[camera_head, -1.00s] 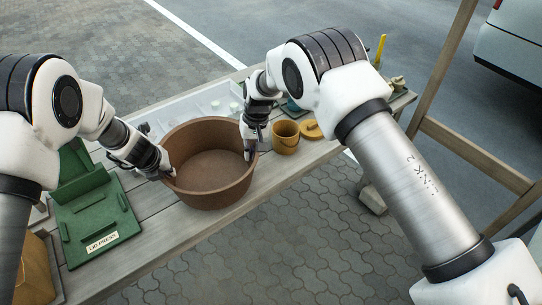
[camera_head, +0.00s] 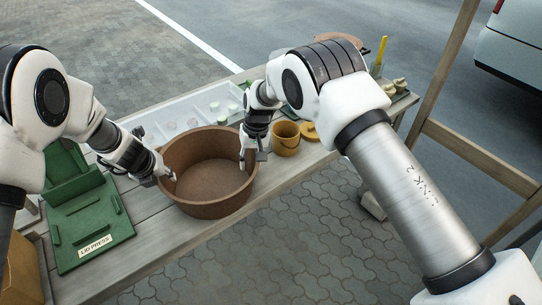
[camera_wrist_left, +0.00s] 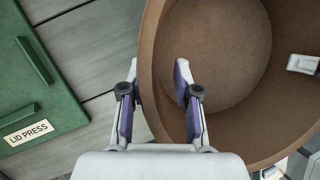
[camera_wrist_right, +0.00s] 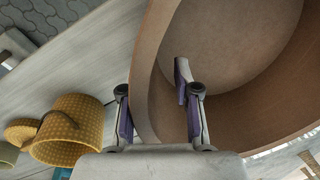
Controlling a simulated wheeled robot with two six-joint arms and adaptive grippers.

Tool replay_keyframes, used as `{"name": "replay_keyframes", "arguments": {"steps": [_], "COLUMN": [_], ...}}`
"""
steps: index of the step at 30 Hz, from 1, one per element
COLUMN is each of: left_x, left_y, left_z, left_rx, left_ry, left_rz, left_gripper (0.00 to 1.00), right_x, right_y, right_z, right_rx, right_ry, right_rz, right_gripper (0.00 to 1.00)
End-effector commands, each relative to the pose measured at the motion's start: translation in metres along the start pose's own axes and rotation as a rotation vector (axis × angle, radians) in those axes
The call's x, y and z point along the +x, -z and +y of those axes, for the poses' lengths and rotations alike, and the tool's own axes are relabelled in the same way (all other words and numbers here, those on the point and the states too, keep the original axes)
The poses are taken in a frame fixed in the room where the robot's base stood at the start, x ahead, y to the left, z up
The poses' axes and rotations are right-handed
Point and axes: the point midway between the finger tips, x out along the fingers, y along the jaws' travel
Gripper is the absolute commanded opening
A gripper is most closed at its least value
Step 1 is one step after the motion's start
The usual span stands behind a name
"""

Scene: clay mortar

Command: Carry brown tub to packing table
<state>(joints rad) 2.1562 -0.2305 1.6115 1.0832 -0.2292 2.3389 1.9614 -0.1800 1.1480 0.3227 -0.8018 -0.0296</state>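The brown tub (camera_head: 212,208) is a wide, round, empty clay-coloured vessel. It stands upright near the front edge of a plank table (camera_head: 150,258); I cannot tell whether this is the packing table. My left gripper (camera_head: 168,177) is at the tub's left rim. In the left wrist view its fingers (camera_wrist_left: 157,100) stand apart, one outside and one inside the tub wall, with gaps beside it. My right gripper (camera_head: 249,158) is at the right rim. In the right wrist view its fingers (camera_wrist_right: 156,105) also straddle the wall, spread apart.
A green lid press (camera_head: 98,222) lies left of the tub. A white tray (camera_head: 180,112) with small items is behind it. A yellow bucket (camera_head: 286,140) and a yellow lid (camera_head: 310,132) are to the right. A wooden post (camera_head: 440,75) rises at the far right.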

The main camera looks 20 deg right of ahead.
Motion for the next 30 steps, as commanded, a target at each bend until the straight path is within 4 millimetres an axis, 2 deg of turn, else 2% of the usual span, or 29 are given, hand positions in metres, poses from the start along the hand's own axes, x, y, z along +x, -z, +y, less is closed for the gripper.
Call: {"name": "replay_keyframes", "arguments": {"steps": [1,6,11,14,17,27,30], "left_x": [-0.014,-0.058,-0.083,-0.088,-0.089,-0.088,-0.088], "left_y": [-0.002,-0.001,-0.001,0.000,0.000,0.000,0.000], "left_z": [0.000,0.000,0.000,0.000,0.000,0.000,0.000], "left_rx": [0.000,0.001,0.000,0.000,0.000,0.000,0.000], "left_ry": [-0.001,-0.001,0.000,-0.001,-0.001,0.000,0.000], "left_rz": [-0.004,-0.004,-0.002,0.000,0.000,-0.001,-0.001], "left_gripper": [0.31,0.31,0.31,0.31,0.31,0.31,0.31], "right_x": [0.000,0.000,0.000,-0.003,-0.016,-0.099,-0.114], "right_y": [0.000,0.000,0.000,0.000,0.001,0.000,-0.001], "right_z": [0.000,0.000,0.000,0.000,0.000,0.000,0.000], "right_rx": [0.000,0.000,0.000,0.000,0.000,0.000,0.000], "right_ry": [0.000,0.000,0.000,0.000,0.000,0.001,0.001], "right_rz": [0.000,0.000,0.000,0.001,0.003,0.005,0.003], "right_gripper": [0.31,0.31,0.31,0.31,0.31,0.31,0.31]}}
